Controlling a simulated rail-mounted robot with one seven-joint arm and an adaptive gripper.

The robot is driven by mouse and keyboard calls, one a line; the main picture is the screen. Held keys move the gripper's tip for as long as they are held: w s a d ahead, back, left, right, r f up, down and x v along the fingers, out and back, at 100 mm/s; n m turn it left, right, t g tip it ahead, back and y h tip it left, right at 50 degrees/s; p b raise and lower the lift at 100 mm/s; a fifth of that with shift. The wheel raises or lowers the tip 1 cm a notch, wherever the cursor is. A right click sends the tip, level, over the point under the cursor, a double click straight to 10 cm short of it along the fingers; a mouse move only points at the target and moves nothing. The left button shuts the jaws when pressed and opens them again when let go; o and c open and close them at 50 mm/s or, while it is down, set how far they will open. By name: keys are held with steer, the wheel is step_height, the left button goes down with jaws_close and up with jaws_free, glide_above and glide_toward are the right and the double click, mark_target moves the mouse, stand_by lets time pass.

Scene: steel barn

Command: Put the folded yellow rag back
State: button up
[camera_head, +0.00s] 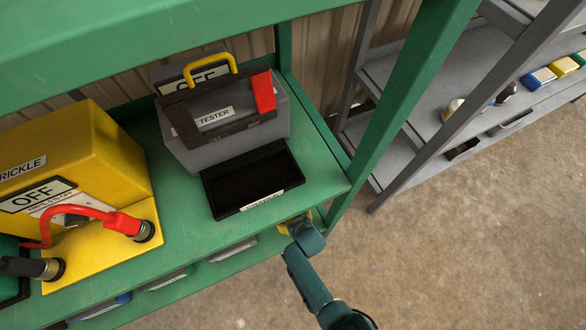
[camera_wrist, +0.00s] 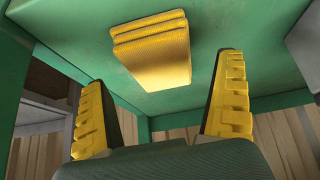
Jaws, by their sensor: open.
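The folded yellow rag (camera_wrist: 158,55) shows in the wrist view as a layered stack lying against a green surface. My gripper (camera_wrist: 164,72) is open, with one yellow ridged finger at each side of the picture. The rag appears ahead of the fingers and between them, and nothing is held. In the head view my gripper (camera_head: 290,224) is partly hidden at the right front corner of the green bench (camera_head: 318,165), at or below its top. The rag is not visible in the head view.
An empty shallow black tray (camera_head: 250,180) sits on the bench before a grey tester case (camera_head: 228,130). A yellow charger (camera_head: 75,160) with a red cable stands left. Labelled bins (camera_head: 232,249) show under the bench edge. Grey shelving (camera_head: 440,100) holds small items at right.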

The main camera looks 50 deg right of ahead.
steer(key=p+v, duration=0.6)
steer(key=v, duration=0.3)
steer(key=shift+r, duration=0.1)
